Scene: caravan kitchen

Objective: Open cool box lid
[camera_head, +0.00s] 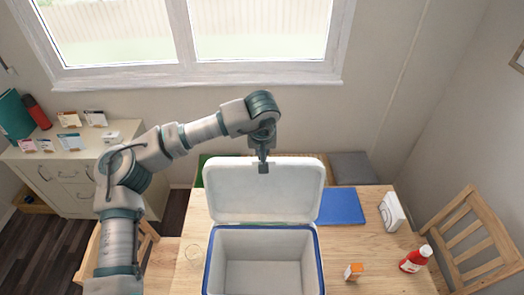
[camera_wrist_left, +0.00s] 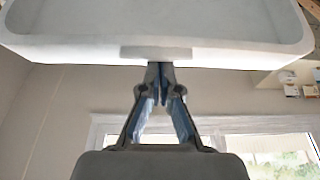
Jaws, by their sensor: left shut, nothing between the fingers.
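The cool box (camera_head: 209,265) stands on the wooden table, white inside with a blue rim, and its inside looks empty. Its white lid (camera_head: 264,195) stands raised at the back of the box, inner face towards the head camera. My left gripper (camera_head: 263,167) is at the middle of the lid's upper edge, with its fingers shut. In the left wrist view my left gripper's fingertips (camera_wrist_left: 160,68) meet just at the edge of the lid (camera_wrist_left: 220,48). I cannot tell whether they touch it. My right gripper is in neither view.
A chair (camera_head: 475,238) stands right; a cabinet (camera_head: 65,172) stands left.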

